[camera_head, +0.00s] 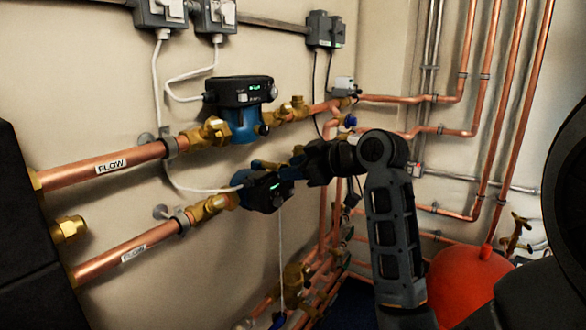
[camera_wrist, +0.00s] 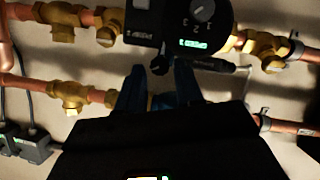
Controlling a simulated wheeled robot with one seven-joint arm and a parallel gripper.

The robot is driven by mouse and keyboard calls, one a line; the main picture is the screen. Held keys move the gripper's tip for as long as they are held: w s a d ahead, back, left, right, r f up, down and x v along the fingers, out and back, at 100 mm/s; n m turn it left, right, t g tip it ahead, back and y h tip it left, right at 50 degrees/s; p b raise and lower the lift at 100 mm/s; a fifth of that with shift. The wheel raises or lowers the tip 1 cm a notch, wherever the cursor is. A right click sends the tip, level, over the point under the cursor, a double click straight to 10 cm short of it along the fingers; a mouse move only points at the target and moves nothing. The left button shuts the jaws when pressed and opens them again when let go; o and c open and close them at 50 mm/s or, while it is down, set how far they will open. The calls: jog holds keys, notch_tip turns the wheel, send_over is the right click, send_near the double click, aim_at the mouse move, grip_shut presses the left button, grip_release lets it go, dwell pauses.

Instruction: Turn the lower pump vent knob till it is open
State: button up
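The lower pump (camera_head: 262,196) is a black head with a green display on the lower pipe in the head view. In the wrist view its head (camera_wrist: 205,28) shows a numbered dial and green lettering at the top. A small black knob (camera_wrist: 160,65) stands out below the head, between my fingertips. My gripper (camera_wrist: 159,72) has its two dark blue fingers on either side of the knob, with a visible gap. In the head view my gripper (camera_head: 283,168) is at the lower pump and hides the knob. How far the knob is turned cannot be told.
The upper pump (camera_head: 241,122), blue with a black head, is just above. Copper pipes (camera_head: 125,255), brass valves (camera_head: 208,207) and a white cable (camera_head: 183,188) surround the work spot. A red vessel (camera_head: 468,285) stands at lower right. A dark block (camera_head: 25,230) is at left.

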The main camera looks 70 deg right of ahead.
jog(key=shift+w+d+f, duration=0.15)
jog(key=shift+w, duration=0.2)
jog(key=shift+c, duration=0.4)
grip_shut()
jog(key=shift+p, duration=0.45)
jog(key=shift+s+d+m+t+y+p, duration=0.15)
jog(key=shift+m+y+p, duration=0.7)
jog(key=shift+p, duration=0.7)
jog(key=shift+w+d+m+t+y+p, duration=0.15)
jog(key=shift+m+y+p, duration=0.4)
jog(key=shift+m+p, duration=0.8)
jog(key=shift+s+p, duration=0.1)
jog(key=shift+p, duration=0.2)
